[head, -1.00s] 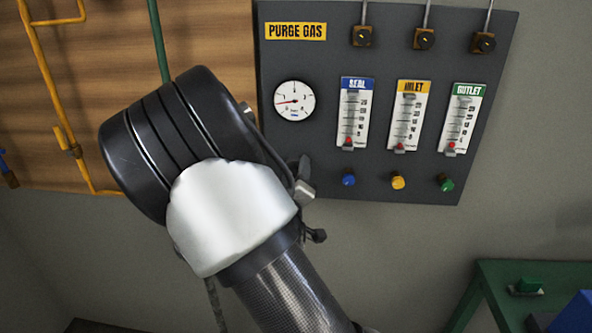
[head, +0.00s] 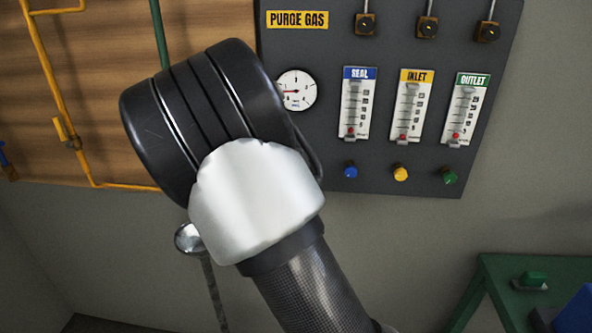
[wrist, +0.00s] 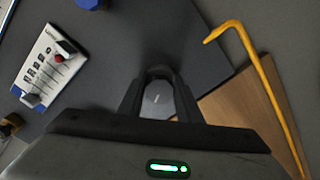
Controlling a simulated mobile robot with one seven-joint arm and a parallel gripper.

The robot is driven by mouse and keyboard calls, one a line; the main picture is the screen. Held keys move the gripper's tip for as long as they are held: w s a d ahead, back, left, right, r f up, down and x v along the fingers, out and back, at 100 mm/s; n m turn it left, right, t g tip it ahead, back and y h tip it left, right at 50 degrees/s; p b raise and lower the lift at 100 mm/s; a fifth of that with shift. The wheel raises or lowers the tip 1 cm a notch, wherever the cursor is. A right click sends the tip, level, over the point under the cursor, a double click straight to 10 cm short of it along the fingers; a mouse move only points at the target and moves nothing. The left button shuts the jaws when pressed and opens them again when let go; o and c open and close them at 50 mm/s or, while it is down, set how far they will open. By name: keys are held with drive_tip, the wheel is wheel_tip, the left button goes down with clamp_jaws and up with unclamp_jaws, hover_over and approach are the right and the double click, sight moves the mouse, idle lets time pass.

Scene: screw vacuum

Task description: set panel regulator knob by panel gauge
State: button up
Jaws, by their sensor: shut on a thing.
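The panel gauge (head: 298,90) is a white round dial in the head view, its left edge covered by my arm. Its red needle points roughly left, and its small figures are too small to read. In the wrist view my gripper (wrist: 158,80) is shut on a grey knob with a light mark on its face, taken to be the regulator knob (wrist: 157,102). The knob sits between the two dark fingers, in front of the dark panel (wrist: 120,60). In the head view the knob and the fingers are hidden behind my arm.
Right of the gauge are the flow meters SEAL (head: 357,105), INLET (head: 410,107) and OUTLET (head: 465,108), with a blue (head: 351,172), a yellow (head: 400,174) and a green knob (head: 450,177) below. A yellow pipe (head: 47,80) runs at left. A green table (head: 500,265) stands lower right.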

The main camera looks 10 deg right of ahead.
drive_tip(key=m+b, duration=0.6)
drive_tip(key=b, duration=0.1)
drive_tip(key=shift+f, duration=0.25)
drive_tip(key=m+b, duration=0.3)
drive_tip(key=shift+w+r, duration=0.1)
drive_tip(key=shift+a+r+m+b, duration=0.15)
drive_tip(key=shift+m+b, duration=0.85)
drive_tip(key=shift+b, duration=0.1)
drive_tip(key=o, duration=1)
drive_tip(key=shift+o, duration=0.2)
